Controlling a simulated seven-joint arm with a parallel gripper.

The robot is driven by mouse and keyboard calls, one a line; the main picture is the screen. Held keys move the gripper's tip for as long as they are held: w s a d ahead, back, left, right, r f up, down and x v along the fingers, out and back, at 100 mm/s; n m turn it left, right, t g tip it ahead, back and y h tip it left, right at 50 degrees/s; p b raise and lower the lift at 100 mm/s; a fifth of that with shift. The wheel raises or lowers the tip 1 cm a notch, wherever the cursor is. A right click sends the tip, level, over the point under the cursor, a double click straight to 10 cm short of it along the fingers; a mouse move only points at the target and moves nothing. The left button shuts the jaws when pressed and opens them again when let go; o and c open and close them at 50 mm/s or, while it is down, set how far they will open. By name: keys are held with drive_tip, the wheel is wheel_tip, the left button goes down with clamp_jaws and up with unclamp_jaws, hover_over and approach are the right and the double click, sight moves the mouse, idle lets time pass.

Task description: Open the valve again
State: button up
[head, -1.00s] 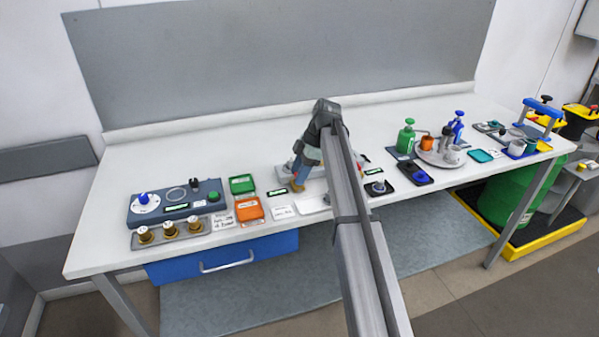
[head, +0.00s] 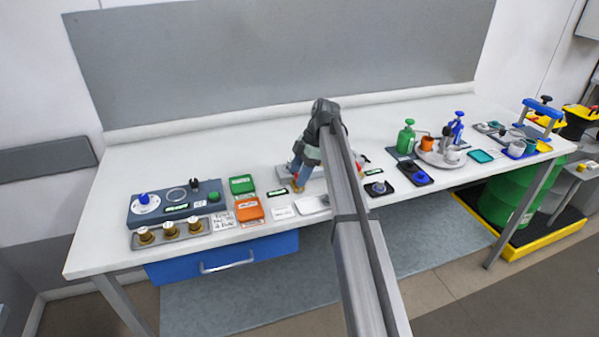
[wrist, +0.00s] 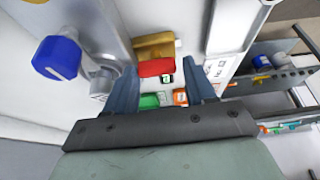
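The valve shows in the wrist view as a brass-coloured body (wrist: 152,42) with a red handle (wrist: 157,67) on its near side. My gripper (wrist: 158,68) is open, with one finger to the left of the red handle and the other to its right. I cannot tell whether either finger touches the handle. In the head view my gripper (head: 299,184) is low over the middle of the bench, with a bit of the brass body (head: 295,187) beside it. The arm hides most of the valve there.
A blue-capped fitting (wrist: 58,58) stands left of the fingers in the wrist view. In the head view a control box (head: 175,203), a green box (head: 241,185) and an orange box (head: 249,210) lie to the left. A tray with cups (head: 437,158) stands to the right.

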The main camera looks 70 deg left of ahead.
drive_tip(key=shift+o, duration=0.6)
drive_tip(key=shift+s+a, duration=0.1)
drive_tip(key=shift+a, duration=0.15)
drive_tip(key=shift+w+a+r, duration=0.15)
drive_tip(key=shift+w+r, duration=0.1)
drive_tip(key=shift+r, duration=0.2)
drive_tip(key=v, duration=0.7)
drive_tip(key=shift+d, duration=0.4)
